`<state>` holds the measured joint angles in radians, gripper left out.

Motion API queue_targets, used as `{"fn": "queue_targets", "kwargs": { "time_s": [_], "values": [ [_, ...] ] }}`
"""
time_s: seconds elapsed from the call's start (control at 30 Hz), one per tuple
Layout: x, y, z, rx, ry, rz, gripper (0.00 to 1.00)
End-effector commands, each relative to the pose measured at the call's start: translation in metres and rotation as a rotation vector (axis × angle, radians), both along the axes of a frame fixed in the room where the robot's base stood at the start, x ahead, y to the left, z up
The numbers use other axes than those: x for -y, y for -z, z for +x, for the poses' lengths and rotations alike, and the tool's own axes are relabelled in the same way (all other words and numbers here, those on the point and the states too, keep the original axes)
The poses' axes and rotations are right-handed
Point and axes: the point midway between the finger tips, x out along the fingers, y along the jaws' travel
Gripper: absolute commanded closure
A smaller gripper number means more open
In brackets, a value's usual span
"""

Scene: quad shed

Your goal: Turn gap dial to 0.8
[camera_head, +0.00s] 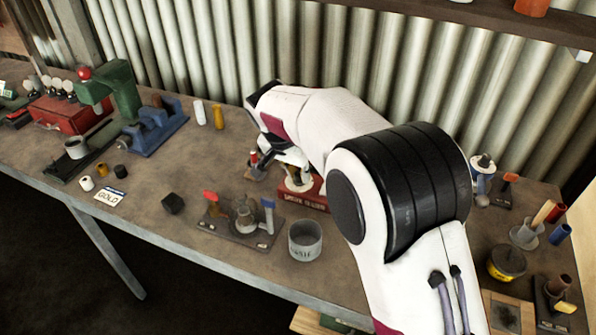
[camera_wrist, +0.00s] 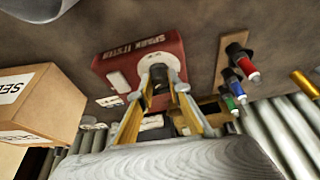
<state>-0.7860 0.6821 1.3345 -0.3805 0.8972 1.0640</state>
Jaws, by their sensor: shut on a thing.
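The red spark tester box (camera_head: 314,194) stands on the bench, partly hidden by my arm in the head view. Its lettered face and white labels show in the wrist view (camera_wrist: 115,68). My gripper (camera_wrist: 160,88) is at the tester with its two yellowish fingers shut on a dark knob (camera_wrist: 160,75), which I take to be the gap dial. A pale round part sits just beyond the knob. The dial's scale and pointer setting cannot be read in either view.
A grey cup (camera_head: 305,240) and a plate with red and blue levers (camera_head: 236,228) stand in front of the tester. A cardboard box (camera_wrist: 42,105) is at the left in the wrist view. Several coloured plugs (camera_wrist: 249,72) are at the right. Bench left of the lever plate is mostly clear.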

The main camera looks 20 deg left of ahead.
Motion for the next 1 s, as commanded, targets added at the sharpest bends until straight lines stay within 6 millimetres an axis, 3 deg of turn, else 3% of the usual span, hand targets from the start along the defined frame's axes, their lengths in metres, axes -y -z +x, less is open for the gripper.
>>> {"fn": "queue_targets", "kwargs": {
  "time_s": [0.1,0.13,0.2,1.0],
  "values": [
    [0.0002,0.0004,-0.0004,-0.001,0.001,0.000,1.00],
    [0.0002,0.0004,-0.0004,-0.001,0.001,0.000,0.80],
    [0.0002,0.0004,-0.0004,-0.001,0.000,0.000,0.66],
    [0.0005,-0.0003,0.0002,0.000,-0.039,0.001,0.66]
  ]
}}
